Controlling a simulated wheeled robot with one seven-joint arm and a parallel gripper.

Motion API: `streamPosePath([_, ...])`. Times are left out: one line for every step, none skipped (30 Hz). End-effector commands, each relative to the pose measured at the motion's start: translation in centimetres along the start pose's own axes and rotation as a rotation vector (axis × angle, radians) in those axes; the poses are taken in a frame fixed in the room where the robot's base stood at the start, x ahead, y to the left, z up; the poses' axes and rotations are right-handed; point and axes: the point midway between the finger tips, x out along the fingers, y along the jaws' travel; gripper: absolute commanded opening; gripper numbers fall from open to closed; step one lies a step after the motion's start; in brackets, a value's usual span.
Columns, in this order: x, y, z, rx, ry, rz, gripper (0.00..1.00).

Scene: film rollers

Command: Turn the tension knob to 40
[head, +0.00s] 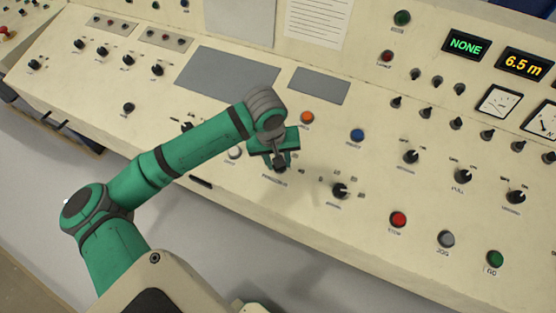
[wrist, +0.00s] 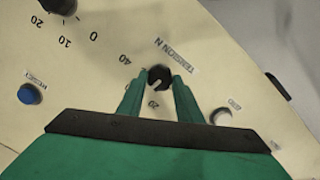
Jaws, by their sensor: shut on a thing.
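The tension knob (wrist: 159,76) is a small black round knob on the cream panel, beside the label TENSION N (wrist: 176,56). In the wrist view my gripper (wrist: 159,82) has its two green fingers on either side of the knob, shut on it. The knob's pale pointer line faces down in the picture, roughly toward the printed 20 (wrist: 154,104). The printed 40 (wrist: 125,59) is up and left of the knob. In the head view my gripper (head: 280,164) reaches down onto the knob and hides most of it.
A blue button (wrist: 29,94) and a white button (wrist: 221,117) flank the knob in the wrist view. Another black knob (wrist: 59,5) is at upper left. In the head view an orange button (head: 307,117) and a black knob (head: 340,190) are close to my gripper.

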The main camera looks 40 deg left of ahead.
Motion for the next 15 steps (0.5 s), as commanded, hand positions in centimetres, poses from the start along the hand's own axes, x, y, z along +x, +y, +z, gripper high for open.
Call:
streamPosePath([-0.08, -0.12, -0.02, 0.043, 0.000, -0.009, 0.10])
streamPosePath([-0.08, -0.11, -0.02, 0.071, 0.000, -0.012, 0.10])
streamPosePath([-0.08, -0.09, -0.01, 0.109, 0.000, -0.016, 0.10])
streamPosePath([-0.08, -0.07, -0.01, 0.137, 0.000, -0.019, 0.10])
streamPosePath([-0.07, -0.06, 0.00, 0.166, 0.000, -0.021, 0.10])
streamPosePath([-0.06, -0.04, 0.01, 0.204, -0.001, -0.026, 0.10])
streamPosePath([-0.06, -0.03, 0.01, 0.233, -0.001, -0.029, 0.10])
streamPosePath([-0.06, -0.03, 0.02, 0.261, -0.001, -0.032, 0.10])
streamPosePath([-0.06, -0.02, 0.02, 0.299, -0.001, -0.036, 0.10])
streamPosePath([-0.06, -0.02, 0.02, 0.327, -0.001, -0.039, 0.10])
streamPosePath([-0.06, -0.01, 0.03, 0.355, -0.001, -0.042, 0.10])
streamPosePath([-0.06, 0.01, 0.03, 0.393, -0.001, -0.046, 0.10])
streamPosePath([-0.06, 0.02, 0.04, 0.421, -0.001, -0.048, 0.10])
streamPosePath([-0.07, 0.02, 0.04, 0.449, -0.001, -0.051, 0.10])
streamPosePath([-0.07, 0.03, 0.04, 0.486, -0.001, -0.055, 0.10])
